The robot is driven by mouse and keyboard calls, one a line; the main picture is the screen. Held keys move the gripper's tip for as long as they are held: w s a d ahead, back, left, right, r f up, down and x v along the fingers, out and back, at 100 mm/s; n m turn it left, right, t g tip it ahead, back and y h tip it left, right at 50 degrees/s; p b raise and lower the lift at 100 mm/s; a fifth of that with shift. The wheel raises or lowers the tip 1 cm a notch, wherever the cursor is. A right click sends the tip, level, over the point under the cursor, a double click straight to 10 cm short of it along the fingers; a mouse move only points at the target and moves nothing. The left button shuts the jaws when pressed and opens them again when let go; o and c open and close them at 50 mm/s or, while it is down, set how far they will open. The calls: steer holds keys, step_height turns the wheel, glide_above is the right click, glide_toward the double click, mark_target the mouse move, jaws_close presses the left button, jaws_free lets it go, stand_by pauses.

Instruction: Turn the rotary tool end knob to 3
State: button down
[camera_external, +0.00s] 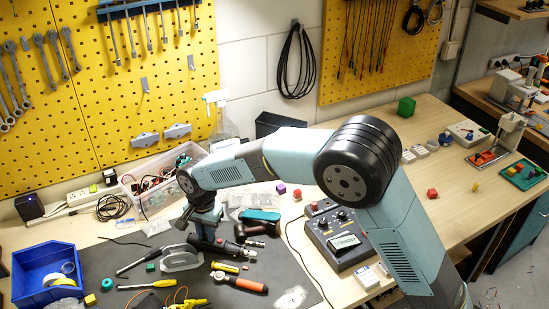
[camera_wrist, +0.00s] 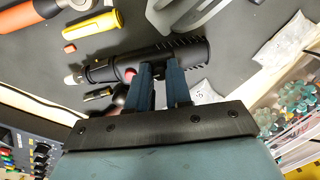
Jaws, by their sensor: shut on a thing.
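The rotary tool (camera_external: 229,249) is a black cylinder lying on the dark mat below my arm. In the wrist view the rotary tool (camera_wrist: 112,69) lies across the middle, with a pale tip at left and a dark ribbed end (camera_wrist: 201,52) at right. My gripper (camera_wrist: 161,72) comes from below, its blue fingers shut on the tool's body between the red button and the ribbed end. My gripper (camera_external: 203,236) is at the tool's left part in the external view. The fingers hide part of the body. No knob numbers are readable.
An orange-handled tool (camera_external: 240,284) and a yellow cylinder (camera_external: 225,267) lie close in front. A grey curved-handled tool (camera_external: 180,259) is to the left. A clear bin (camera_external: 150,193) stands behind, and a control box (camera_external: 341,240) to the right.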

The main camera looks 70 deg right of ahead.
steer(key=n, duration=1.1)
steer(key=shift+d+n, duration=0.1)
steer(key=shift+n, duration=0.2)
steer(key=n, duration=0.8)
steer(key=shift+n, duration=0.3)
stand_by(0.7)
steer(key=c, duration=1.3)
jaws_free()
